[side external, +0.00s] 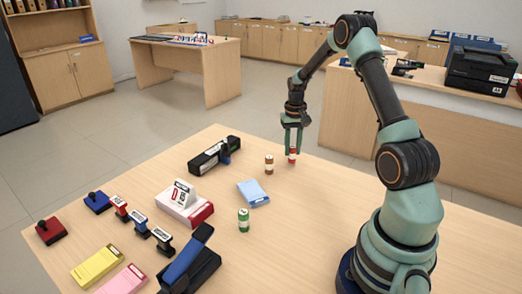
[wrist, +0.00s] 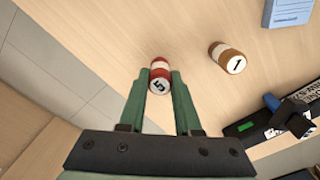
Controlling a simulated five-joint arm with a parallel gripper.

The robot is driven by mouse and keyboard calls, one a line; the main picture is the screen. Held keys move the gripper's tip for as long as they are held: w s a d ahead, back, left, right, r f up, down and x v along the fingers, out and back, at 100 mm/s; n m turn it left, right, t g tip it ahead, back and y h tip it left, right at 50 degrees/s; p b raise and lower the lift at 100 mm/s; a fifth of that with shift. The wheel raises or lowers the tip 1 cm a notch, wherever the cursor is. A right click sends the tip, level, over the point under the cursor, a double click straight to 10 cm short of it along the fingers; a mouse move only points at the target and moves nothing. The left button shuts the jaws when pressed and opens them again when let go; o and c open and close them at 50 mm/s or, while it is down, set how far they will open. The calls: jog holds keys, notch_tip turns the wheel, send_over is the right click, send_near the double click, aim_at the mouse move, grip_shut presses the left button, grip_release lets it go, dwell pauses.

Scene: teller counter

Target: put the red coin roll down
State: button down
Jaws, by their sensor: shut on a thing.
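The red coin roll (side external: 292,156) is upright between the fingers of my gripper (side external: 292,147), near the far edge of the wooden counter. In the wrist view the red roll (wrist: 160,77) shows a white band and a "5" on its end, with a green finger on each side. My gripper (wrist: 161,84) is shut on it. The roll's base is at or very close to the counter top; I cannot tell whether it touches.
A brown coin roll (side external: 269,164) stands just left of the red one and also shows in the wrist view (wrist: 228,58). A green coin roll (side external: 243,220), a blue pad (side external: 253,193) and a black device (side external: 214,156) are nearby. Bare counter (side external: 345,185) lies to the right.

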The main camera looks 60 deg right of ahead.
jog(key=shift+f, duration=0.5)
jog(key=shift+f, duration=0.1)
jog(key=c, duration=0.6)
grip_release()
